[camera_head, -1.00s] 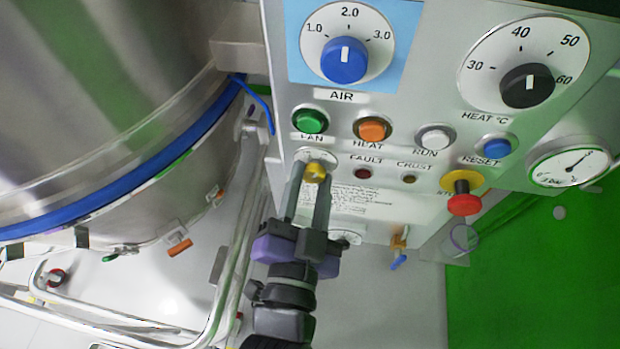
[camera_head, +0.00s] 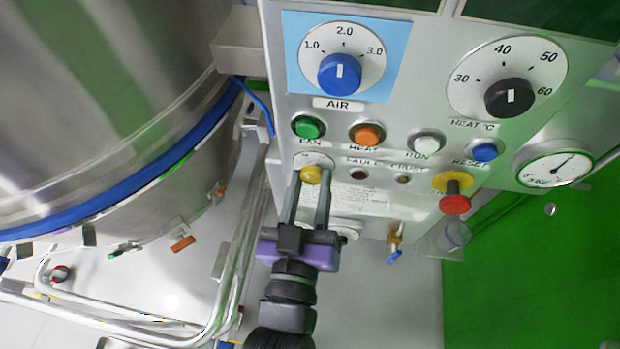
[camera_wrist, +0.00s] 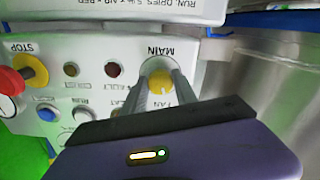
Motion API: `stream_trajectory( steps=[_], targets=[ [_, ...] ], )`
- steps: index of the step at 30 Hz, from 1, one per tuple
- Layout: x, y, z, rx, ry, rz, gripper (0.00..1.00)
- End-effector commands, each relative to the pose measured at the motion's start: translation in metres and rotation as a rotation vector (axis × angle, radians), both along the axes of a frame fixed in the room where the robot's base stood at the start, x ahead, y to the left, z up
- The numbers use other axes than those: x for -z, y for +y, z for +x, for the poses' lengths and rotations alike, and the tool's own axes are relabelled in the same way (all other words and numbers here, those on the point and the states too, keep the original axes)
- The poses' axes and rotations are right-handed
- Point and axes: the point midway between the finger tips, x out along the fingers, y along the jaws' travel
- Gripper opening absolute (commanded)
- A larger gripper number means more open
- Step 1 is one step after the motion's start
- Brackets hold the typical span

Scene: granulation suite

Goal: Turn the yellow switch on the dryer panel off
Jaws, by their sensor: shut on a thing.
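The yellow switch (camera_head: 312,174) is a small round knob on the dryer panel (camera_head: 385,220), below the green FAN button. In the wrist view the yellow switch (camera_wrist: 160,80) sits under the label MAIN. My gripper (camera_head: 311,182) reaches up to the switch from below, with one finger on each side of it. In the wrist view my gripper (camera_wrist: 160,88) is shut on the knob. The fingers partly cover the knob's sides, and its pointer cannot be made out.
Above are the green button (camera_head: 308,127), the orange button (camera_head: 367,134) and the blue AIR dial (camera_head: 340,73). The red stop button (camera_head: 455,203) juts out at the right. A steel vessel (camera_head: 100,110) and pipe rails (camera_head: 130,318) stand at the left.

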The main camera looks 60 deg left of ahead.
Motion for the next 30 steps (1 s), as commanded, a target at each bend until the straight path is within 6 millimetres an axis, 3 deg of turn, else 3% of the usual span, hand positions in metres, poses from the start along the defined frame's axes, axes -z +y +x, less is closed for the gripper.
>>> stream_trajectory(
  steps=[23, 24, 27, 30],
  targets=[
    [-0.0002, -0.0001, 0.0000, 0.000, -0.083, -0.064, 0.00],
    [-0.0002, -0.0001, 0.0000, 0.000, -0.083, -0.064, 0.40],
    [-0.0001, -0.0001, 0.0000, 0.000, -0.083, -0.063, 0.56],
    [-0.0001, -0.0001, 0.0000, 0.000, -0.082, -0.063, 0.56]
  ],
)
